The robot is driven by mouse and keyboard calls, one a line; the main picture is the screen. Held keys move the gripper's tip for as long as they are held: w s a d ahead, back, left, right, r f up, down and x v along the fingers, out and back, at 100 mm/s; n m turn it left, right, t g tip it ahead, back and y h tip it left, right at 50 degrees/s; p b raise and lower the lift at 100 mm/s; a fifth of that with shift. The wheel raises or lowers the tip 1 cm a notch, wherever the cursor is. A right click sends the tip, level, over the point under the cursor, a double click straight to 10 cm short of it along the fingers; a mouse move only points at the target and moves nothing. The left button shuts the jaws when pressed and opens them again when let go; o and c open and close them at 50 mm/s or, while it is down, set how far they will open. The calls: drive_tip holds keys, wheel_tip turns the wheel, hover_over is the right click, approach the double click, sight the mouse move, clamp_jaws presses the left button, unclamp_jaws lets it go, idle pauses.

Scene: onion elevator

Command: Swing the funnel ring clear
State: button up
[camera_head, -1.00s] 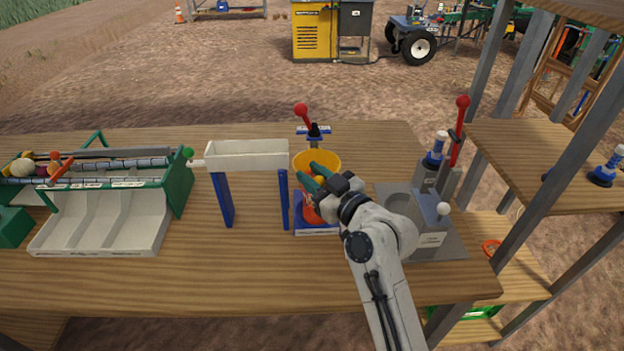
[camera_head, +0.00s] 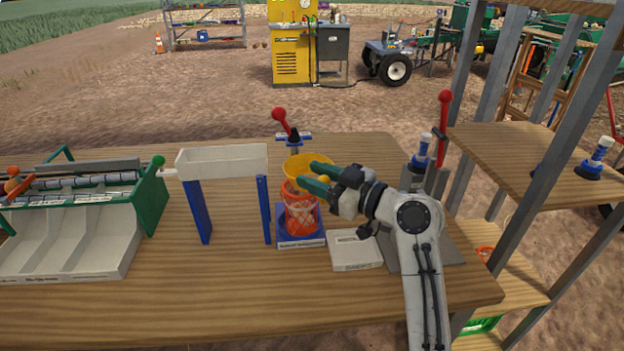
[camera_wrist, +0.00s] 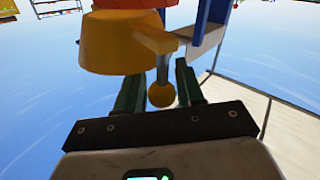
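The yellow funnel ring (camera_head: 297,165) sits above an orange net bag (camera_head: 300,210) on a blue stand (camera_head: 311,240) in the head view. My gripper (camera_head: 318,177) is at the ring's right side, with its green fingers spread. In the wrist view the ring (camera_wrist: 115,45) is at upper left, and its short arm ends in a round yellow knob (camera_wrist: 161,95). The knob lies between the two fingers of my gripper (camera_wrist: 160,88), with a small gap showing on each side. The far side of the ring's mount is partly hidden.
A white trough (camera_head: 222,160) on blue legs stands left of the ring. A red-knobbed lever (camera_head: 280,120) is behind it. A white labelled box (camera_head: 355,252) lies under my arm. A green sorting machine (camera_head: 150,205) is at far left. Bare table (camera_head: 200,290) lies in front.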

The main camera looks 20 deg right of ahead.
drive_tip(key=shift+o, duration=1.4)
drive_tip(key=shift+d, duration=0.15)
drive_tip(key=shift+o, duration=0.4)
drive_tip(key=shift+a, duration=0.2)
drive_tip(key=b+v, duration=0.1)
drive_tip(key=v, duration=0.9)
drive_tip(key=shift+s+d, duration=0.3)
drive_tip(key=shift+f, duration=0.1)
drive_tip(key=shift+c, duration=0.5)
